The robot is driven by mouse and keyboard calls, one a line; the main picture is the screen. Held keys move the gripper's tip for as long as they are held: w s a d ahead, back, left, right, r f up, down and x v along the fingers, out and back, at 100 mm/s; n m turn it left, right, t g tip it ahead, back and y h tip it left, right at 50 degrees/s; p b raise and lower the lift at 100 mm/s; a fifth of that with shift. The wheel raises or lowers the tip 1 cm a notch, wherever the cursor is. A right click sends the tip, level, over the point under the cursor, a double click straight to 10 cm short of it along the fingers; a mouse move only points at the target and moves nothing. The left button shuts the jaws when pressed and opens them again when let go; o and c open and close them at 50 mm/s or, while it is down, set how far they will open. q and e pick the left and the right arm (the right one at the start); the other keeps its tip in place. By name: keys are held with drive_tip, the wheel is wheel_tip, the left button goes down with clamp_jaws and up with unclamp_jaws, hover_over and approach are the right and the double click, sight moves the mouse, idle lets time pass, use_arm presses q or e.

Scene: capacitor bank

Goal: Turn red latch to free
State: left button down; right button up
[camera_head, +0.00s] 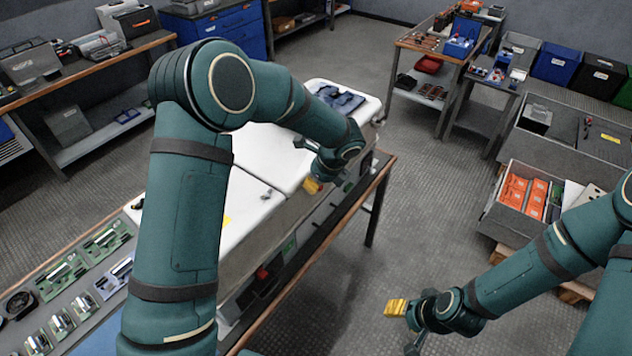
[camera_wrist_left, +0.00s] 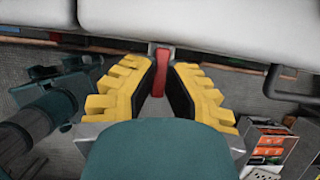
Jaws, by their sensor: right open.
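The red latch (camera_wrist_left: 160,72) hangs below the white cabinet lids in the left wrist view. My left gripper (camera_wrist_left: 163,75) has its yellow fingers on either side of it, apart, with dark pads facing it. I see narrow gaps, so the gripper looks open around the latch. In the head view my left gripper (camera_head: 313,186) is at the front side of the white-topped cabinet (camera_head: 262,160), and its wrist hides most of it and the latch. My right gripper (camera_head: 396,308) is open and empty over the floor, away from the cabinet.
Another red part (camera_head: 262,272) shows on the cabinet's near side. The cabinet stands on a wooden-edged bench (camera_head: 372,190). Circuit boards (camera_head: 62,275) lie at the left. A crate of orange boxes (camera_head: 523,195) stands at the right. The floor between is clear.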

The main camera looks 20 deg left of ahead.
use_arm(q)
drive_tip(key=shift+f, duration=0.1)
drive_tip(key=n+g, duration=0.2)
drive_tip(key=n, duration=0.2)
drive_tip(key=shift+n, duration=0.3)
drive_tip(key=c, duration=1)
unclamp_jaws()
drive_tip(key=shift+w, duration=0.1)
